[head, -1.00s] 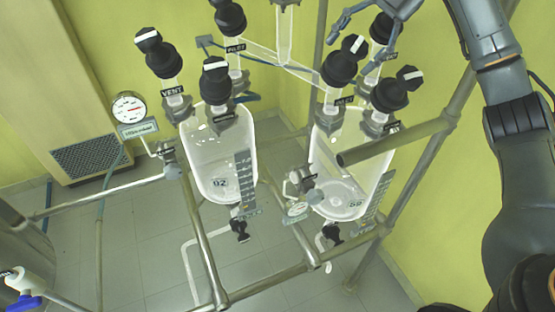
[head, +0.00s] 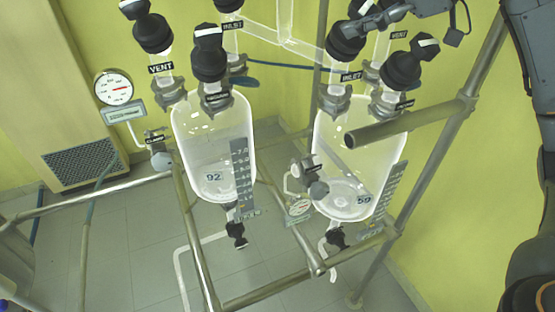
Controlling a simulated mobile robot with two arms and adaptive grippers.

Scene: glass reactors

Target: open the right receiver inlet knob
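The right receiver (head: 335,150) is a clear glass vessel marked 59. Its inlet knob (head: 345,45) is black, at the top above an INLET label, and partly covered by my gripper. A finger of my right gripper (head: 385,18) reaches in from the upper right and overlaps the top right of this knob; I cannot tell whether it touches. The rest of the gripper is cut off by the top edge, so its opening is unclear. My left gripper is out of view.
The VENT knob is largely behind my gripper; another black knob (head: 410,62) stands close at right. The left receiver (head: 215,150) has similar knobs (head: 210,52). A metal rail (head: 410,125) crosses in front of the right receiver. A gauge (head: 115,87) is at left.

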